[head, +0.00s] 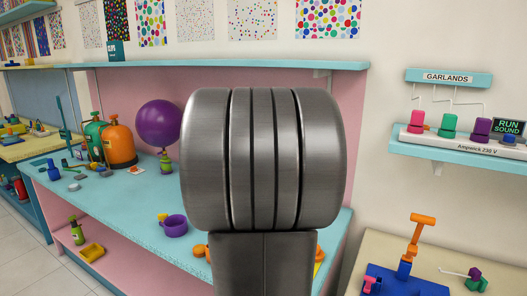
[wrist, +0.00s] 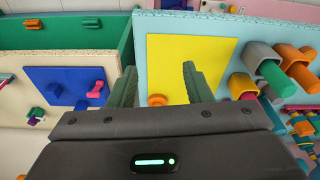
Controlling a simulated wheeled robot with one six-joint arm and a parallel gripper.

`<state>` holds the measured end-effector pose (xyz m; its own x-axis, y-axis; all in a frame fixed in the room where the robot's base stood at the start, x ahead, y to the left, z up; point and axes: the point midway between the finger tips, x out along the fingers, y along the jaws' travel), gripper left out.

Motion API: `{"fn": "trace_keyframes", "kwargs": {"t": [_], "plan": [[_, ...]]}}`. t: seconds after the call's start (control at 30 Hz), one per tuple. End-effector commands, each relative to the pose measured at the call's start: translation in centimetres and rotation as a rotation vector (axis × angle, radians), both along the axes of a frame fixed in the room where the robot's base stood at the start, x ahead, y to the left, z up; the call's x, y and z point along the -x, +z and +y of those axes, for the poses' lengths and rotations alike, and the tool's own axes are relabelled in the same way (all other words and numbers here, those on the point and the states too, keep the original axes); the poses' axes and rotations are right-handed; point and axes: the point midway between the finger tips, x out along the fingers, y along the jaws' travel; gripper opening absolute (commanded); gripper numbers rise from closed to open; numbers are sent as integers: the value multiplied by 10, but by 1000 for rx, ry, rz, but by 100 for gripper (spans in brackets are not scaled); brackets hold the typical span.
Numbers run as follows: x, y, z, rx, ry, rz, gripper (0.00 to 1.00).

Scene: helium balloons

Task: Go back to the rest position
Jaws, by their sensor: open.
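My gripper (wrist: 159,69) shows in the wrist view with its two dark green fingers apart and nothing between them. Beyond the fingers is a yellow panel (wrist: 208,50) with a small orange piece (wrist: 157,100) near its lower edge. I cannot tell how far the fingertips are from the panel. In the head view my own grey metal arm link fills the middle and hides what lies behind it. The gripper itself does not show there.
At right are a GARLANDS shelf (head: 455,155) and a table with a blue stand (head: 405,285).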

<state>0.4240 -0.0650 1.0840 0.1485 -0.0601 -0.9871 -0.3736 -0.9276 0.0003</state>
Motion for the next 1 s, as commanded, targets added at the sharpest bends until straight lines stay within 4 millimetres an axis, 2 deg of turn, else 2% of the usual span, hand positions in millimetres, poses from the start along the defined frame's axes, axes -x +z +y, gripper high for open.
{"fn": "trace_keyframes", "kwargs": {"t": [0.2,0.4,1.0], "plan": [[36,-5,2,-7,38,4,45],[54,-9,3,-11,60,9,45],[60,-5,6,-14,76,1,45]]}}
